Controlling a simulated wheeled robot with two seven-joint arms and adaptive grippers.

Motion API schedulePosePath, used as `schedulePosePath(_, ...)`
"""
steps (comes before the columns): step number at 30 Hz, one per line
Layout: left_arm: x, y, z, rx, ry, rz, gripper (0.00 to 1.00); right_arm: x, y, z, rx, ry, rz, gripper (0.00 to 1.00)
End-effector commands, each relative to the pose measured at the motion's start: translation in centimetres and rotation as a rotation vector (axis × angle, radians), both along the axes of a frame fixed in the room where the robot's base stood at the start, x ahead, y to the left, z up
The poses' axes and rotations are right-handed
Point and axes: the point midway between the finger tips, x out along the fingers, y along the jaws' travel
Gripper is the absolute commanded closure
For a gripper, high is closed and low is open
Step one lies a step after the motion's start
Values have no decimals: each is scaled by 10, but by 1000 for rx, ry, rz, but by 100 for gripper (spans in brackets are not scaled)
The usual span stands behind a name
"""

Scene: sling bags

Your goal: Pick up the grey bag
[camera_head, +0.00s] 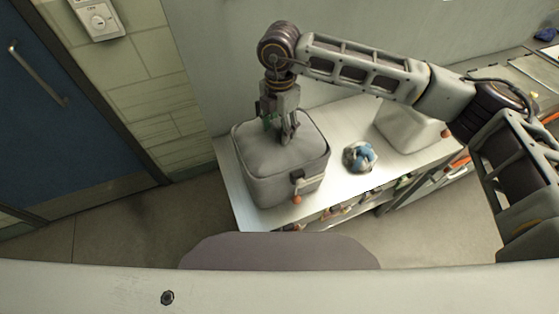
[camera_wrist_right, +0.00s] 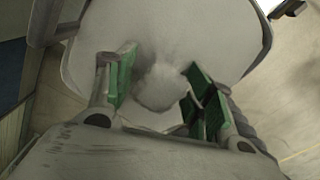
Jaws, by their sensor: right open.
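The grey bag (camera_head: 272,168) is a boxy soft case on the left end of the white bench. A clip with an orange end hangs on its front right side. My right gripper (camera_head: 279,137) points down at the bag's top, and its fingers look very close to the top surface; I cannot tell whether they touch. In the right wrist view the pale grey top of the bag (camera_wrist_right: 205,35) fills the upper middle. The right gripper (camera_wrist_right: 157,85) shows there with green finger pads apart and a rounded grey lump between them. My left gripper is not in view.
A blue and white round object (camera_head: 359,157) lies on the white bench (camera_head: 237,192) right of the bag. A pale box-like thing (camera_head: 408,128) stands farther right, partly behind my arm. Shelves with items show under the bench. A blue door (camera_head: 60,120) is at the left.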

Motion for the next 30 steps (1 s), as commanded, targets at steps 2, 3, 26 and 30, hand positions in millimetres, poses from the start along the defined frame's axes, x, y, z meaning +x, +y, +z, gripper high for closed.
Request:
schedulePosePath(2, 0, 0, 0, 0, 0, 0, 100, 0, 0, 0, 0, 0, 0, 47)
schedulePosePath(3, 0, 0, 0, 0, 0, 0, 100, 0, 0, 0, 0, 0, 0, 47)
schedulePosePath(26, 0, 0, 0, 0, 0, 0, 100, 0, 0, 1, 1, -1, 1, 100)
schedulePosePath(30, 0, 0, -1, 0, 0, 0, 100, 0, 1, 3, 2, -2, 0, 100)
